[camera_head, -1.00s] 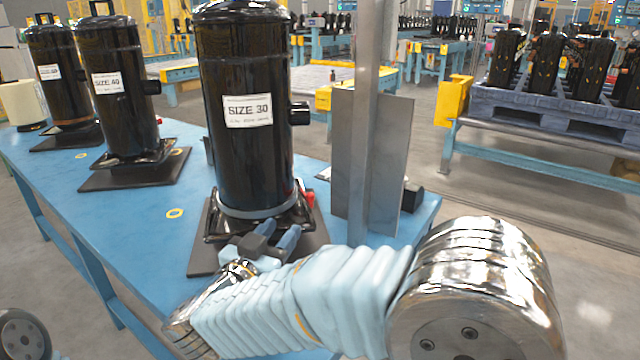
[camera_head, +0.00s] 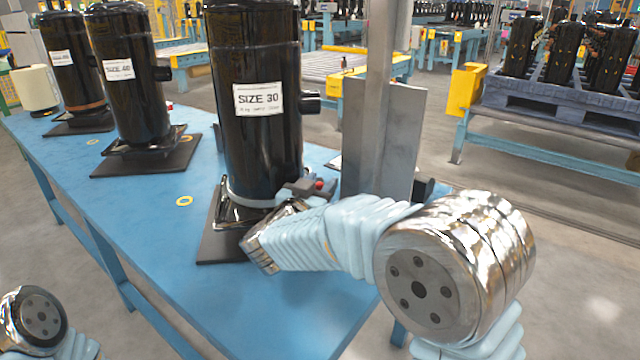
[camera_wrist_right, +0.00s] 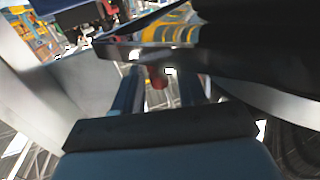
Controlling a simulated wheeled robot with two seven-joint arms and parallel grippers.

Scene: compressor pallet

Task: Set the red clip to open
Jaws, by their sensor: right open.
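The red clip (camera_head: 319,184) shows as a small red spot at the right of the base of the black compressor marked SIZE 30 (camera_head: 258,140). Whether it is set open or closed cannot be told. My right gripper (camera_head: 306,188) is at the clip, partly hidden by its own wrist in the head view. In the right wrist view, the fingers (camera_wrist_right: 162,88) are apart, with the red clip (camera_wrist_right: 157,77) between or just beyond them. Contact cannot be told. My left gripper is out of view; only part of that arm shows at lower left.
The compressor stands on a dark plate (camera_head: 222,247) on the blue table (camera_head: 160,225). A grey metal post and plate (camera_head: 400,135) stand close to the right of the clip. Two more compressors stand at left. The table's front is clear.

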